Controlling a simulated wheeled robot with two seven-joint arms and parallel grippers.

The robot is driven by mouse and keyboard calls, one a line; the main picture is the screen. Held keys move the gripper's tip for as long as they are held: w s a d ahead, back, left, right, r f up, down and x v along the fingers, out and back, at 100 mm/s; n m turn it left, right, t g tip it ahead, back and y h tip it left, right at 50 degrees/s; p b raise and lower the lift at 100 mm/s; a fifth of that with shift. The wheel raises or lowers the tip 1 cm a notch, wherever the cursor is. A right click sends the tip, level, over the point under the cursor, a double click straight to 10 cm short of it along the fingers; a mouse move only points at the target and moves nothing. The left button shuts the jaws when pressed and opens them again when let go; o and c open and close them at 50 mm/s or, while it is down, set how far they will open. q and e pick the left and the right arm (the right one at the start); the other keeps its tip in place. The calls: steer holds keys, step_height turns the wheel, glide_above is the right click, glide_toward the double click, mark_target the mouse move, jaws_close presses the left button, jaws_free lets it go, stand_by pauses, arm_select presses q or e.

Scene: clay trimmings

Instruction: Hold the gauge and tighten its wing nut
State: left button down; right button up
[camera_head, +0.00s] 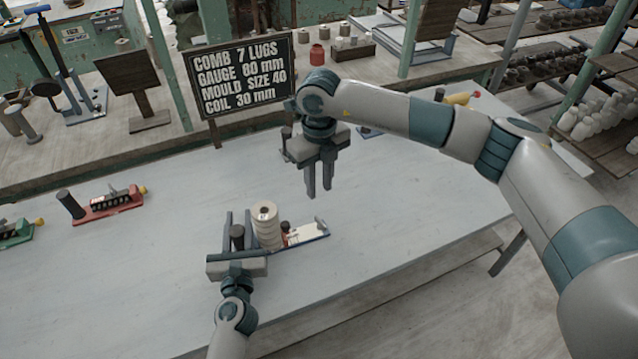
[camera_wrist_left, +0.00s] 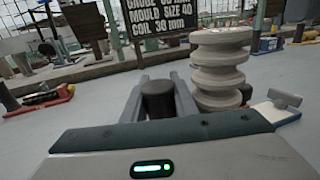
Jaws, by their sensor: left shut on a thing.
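The gauge (camera_head: 306,235) has a pale base with a blue edge and lies on the table at centre. A dark upright post (camera_head: 237,232) stands at its left end. My left gripper (camera_head: 238,226) is shut on this post, with a finger on each side of it in the left wrist view (camera_wrist_left: 157,98). A grey wing-shaped piece, apparently the wing nut (camera_head: 321,223), stands at the right end and also shows in the left wrist view (camera_wrist_left: 285,97). My right gripper (camera_head: 320,192) hangs above and behind the gauge, fingers down, apart and empty.
A ribbed cream stack (camera_head: 266,226) stands beside the post and hides part of the gauge. A red gauge (camera_head: 110,204) and a green one (camera_head: 14,233) lie to the left. A lettered sign (camera_head: 240,75) stands behind. The table's front middle is clear.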

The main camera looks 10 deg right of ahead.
arm_select(q)
steer(key=c, duration=1.4)
jaws_free()
steer(key=shift+o, duration=0.2)
steer(key=shift+s, duration=0.15)
steer(key=s, duration=1.1)
steer(key=shift+s+a, duration=0.25)
steer(key=shift+s, duration=0.15)
steer(key=shift+s+f, duration=0.1)
